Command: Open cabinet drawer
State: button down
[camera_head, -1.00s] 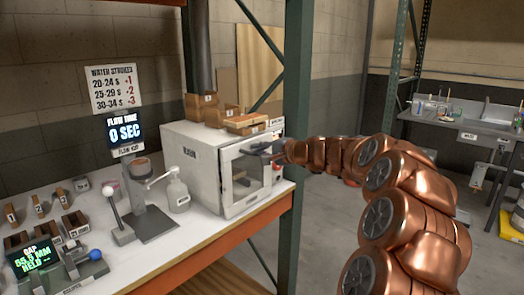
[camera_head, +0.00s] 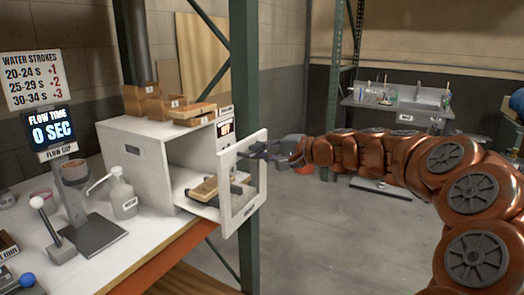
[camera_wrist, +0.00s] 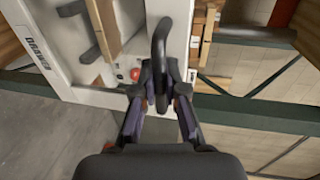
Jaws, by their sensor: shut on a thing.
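The white cabinet (camera_head: 150,165) stands on the bench, and its front part (camera_head: 228,212), a white frame with a window, is pulled out well clear of the body. The inside is visible behind it, with a wooden block (camera_head: 204,189) on dark supports. In the wrist view the white front (camera_wrist: 48,72) carries a label that appears to read "DRAWER". My gripper (camera_head: 268,151) is at the dark handle on this front. The wrist view shows my gripper (camera_wrist: 160,90) with its fingers shut on the dark curved handle (camera_wrist: 161,45).
Several wooden boxes (camera_head: 165,102) sit on the cabinet. A pump bottle (camera_head: 122,197) and a flow-cup stand (camera_head: 75,195) are left of it on the bench. A green rack post (camera_head: 244,90) rises close behind the pulled-out front. The floor (camera_head: 340,235) to the right is mostly free.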

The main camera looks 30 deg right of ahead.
jog(key=c, duration=1.2)
grip_release()
jog(key=shift+s+d, duration=0.1)
jog(key=v, duration=1.2)
